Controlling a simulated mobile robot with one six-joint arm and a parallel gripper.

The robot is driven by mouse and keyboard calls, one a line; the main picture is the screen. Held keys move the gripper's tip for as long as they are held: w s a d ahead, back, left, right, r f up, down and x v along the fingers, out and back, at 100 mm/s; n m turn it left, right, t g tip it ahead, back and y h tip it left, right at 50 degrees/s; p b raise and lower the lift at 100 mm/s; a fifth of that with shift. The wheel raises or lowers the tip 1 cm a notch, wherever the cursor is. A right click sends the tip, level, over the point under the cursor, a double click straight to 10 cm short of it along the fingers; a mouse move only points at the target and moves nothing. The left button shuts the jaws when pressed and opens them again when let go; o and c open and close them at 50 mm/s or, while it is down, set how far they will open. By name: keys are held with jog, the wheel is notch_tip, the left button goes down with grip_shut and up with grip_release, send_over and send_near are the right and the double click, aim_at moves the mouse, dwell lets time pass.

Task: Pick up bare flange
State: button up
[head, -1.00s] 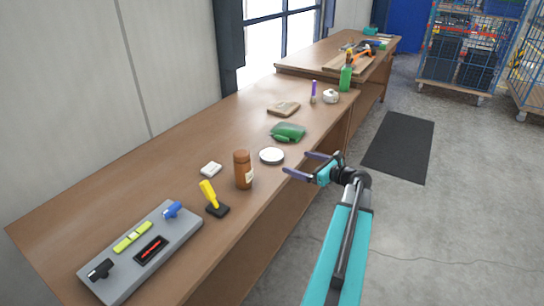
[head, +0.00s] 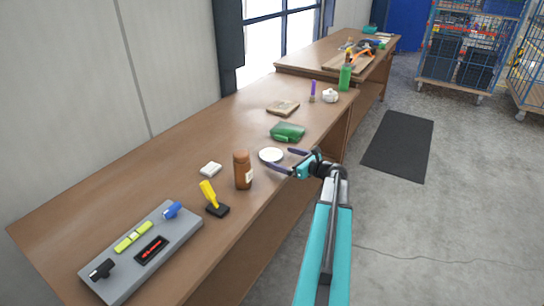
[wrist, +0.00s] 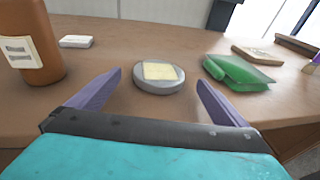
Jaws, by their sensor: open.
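A low round grey disc, the flange-like thing here (head: 268,154), lies flat near the front edge of the workbench. In the wrist view it also shows (wrist: 150,85), with a pale yellow square on its top. My gripper (head: 281,158) is open and empty at the bench edge, its purple fingers pointing at the disc.
A brown labelled bottle (head: 243,170) stands left of the disc, and a green pouch (head: 288,131) lies right of it. A small white block (head: 211,169), a yellow-handled joystick (head: 212,197) and a grey control panel (head: 143,250) are farther left.

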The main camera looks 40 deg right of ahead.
aim_at(273, 155)
jog(key=shift+w+a+f+p, duration=0.1)
jog(key=shift+w+f+p, duration=0.1)
jog(key=shift+w, duration=0.65)
jog(key=shift+w+f+p, duration=0.15)
jog(key=shift+w+f, duration=0.1)
jog(key=shift+w, duration=0.6)
jog(key=shift+w+a+f+p, duration=0.1)
jog(key=shift+w+f+p, duration=0.1)
jog(key=shift+w, duration=0.65)
jog(key=shift+c, duration=0.3)
jog(key=c, duration=1.4)
jog(key=shift+r, duration=0.2)
jog(key=shift+r, duration=0.8)
jog(key=shift+s+r+b, duration=0.3)
jog(key=shift+r+b, duration=0.05)
jog(key=shift+r, duration=0.5)
jog(key=s+a, duration=0.1)
jog(key=s, duration=0.4)
jog(key=s+a+r+b, duration=0.1)
jog(key=s, duration=0.4)
jog(key=s+a, duration=0.2)
jog(key=s, duration=0.3)
jog(key=shift+a+r+b, duration=0.1)
jog(key=shift+r+b, duration=0.1)
jog(key=shift+b, duration=0.15)
